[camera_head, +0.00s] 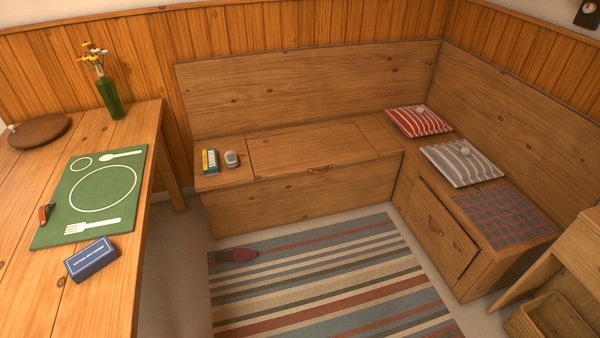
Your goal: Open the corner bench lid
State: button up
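The wooden corner bench (250,208) runs along the back wall and turns along the right wall. Its lid (300,150) is a flat panel set in the seat of the back section and looks shut. A small brown leather pull (320,170) hangs at the lid's front edge. The right section has a front panel (434,228), standing slightly askew, with another leather pull (435,226). My gripper is not in view.
A yellow and teal box (209,161) and a grey object (232,159) sit left of the lid. Cushions (461,162) lie on the right seat. A table (105,295) stands at left.

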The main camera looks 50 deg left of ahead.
aim_at(271, 156)
jog(key=z, duration=0.15)
jog(key=k, duration=0.2)
jog(key=u, duration=0.75)
jog(key=i, duration=1.3)
jog(key=u, duration=0.1)
